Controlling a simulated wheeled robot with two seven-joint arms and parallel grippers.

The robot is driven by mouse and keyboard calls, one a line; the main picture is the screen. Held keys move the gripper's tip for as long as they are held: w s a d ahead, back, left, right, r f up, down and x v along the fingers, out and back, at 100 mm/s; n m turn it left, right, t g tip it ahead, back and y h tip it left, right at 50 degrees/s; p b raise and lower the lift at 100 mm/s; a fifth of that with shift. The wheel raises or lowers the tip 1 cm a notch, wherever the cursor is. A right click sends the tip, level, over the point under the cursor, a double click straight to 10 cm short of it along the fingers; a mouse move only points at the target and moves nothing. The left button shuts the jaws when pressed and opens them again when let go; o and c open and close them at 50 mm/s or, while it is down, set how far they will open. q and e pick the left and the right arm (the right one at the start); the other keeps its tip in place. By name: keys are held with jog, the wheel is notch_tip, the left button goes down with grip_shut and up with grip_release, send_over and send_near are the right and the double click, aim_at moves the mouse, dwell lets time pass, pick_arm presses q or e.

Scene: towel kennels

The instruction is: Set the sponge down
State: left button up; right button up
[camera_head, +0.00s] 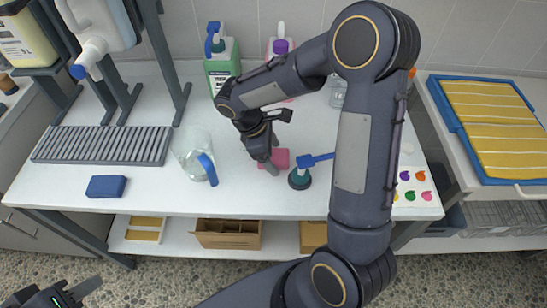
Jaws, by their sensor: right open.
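A pink block (281,158), which looks like a sponge, lies on the white table in the middle. My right gripper (274,146) is open just above and at the left of it, with one finger overlapping the block in the view. I cannot tell whether that finger touches it. A blue block (106,186), also sponge-like, lies near the table's front left. My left gripper (62,297) is low at the bottom left corner, in front of the table and partly cut off; its opening is unclear.
A grey slatted rack (103,145), green bottle (222,66) and blue tray with a yellow towel (463,127) surround.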

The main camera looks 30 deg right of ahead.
jog(key=shift+f, duration=0.25)
dwell(0.3)
jog(key=c, duration=1.1)
jog(key=shift+r, duration=0.15)
